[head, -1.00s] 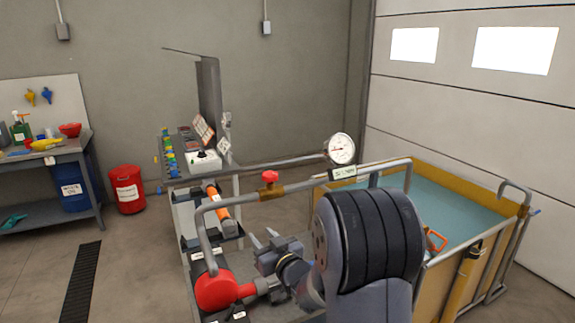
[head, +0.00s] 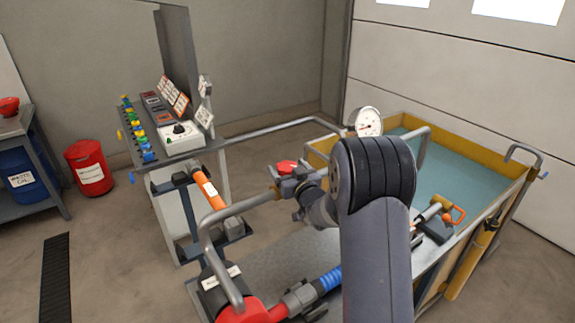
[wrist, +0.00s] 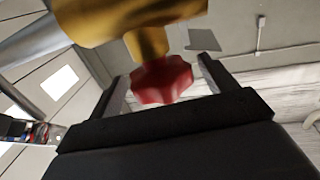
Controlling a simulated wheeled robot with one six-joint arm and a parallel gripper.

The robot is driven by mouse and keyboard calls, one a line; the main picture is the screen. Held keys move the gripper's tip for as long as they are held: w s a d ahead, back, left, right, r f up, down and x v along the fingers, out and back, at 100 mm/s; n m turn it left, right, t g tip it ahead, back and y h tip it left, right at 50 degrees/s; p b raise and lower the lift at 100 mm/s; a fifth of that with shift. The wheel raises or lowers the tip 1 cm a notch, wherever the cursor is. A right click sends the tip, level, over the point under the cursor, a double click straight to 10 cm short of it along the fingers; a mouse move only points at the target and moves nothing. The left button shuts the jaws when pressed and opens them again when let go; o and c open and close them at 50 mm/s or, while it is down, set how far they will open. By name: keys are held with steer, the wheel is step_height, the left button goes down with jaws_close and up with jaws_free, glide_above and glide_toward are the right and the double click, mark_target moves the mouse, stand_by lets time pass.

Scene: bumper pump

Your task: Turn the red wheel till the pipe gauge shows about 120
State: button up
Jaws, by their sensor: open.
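The red wheel (head: 287,167) sits on a brass valve on the grey pipe, partly hidden by my gripper (head: 296,172) in the head view. In the wrist view the red wheel (wrist: 162,80) lies between the two open fingers of my gripper (wrist: 165,85), with a visible gap on the right side; contact on the left cannot be told. The brass valve body (wrist: 140,20) is beyond the wheel. The round white pipe gauge (head: 368,121) stands on the pipe to the right; its needle reading is too small to tell.
A blue-filled yellow tank (head: 465,165) is at the right. A control panel with a knob (head: 180,135) and coloured plugs stands at the left. A red pump (head: 245,312) and blue hose section (head: 328,281) are below the pipe. Open floor lies at the left.

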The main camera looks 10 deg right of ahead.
steer(key=shift+w+a, duration=0.1)
steer(key=shift+w, duration=0.25)
steer(key=shift+c, duration=0.3)
steer(key=c, duration=0.9)
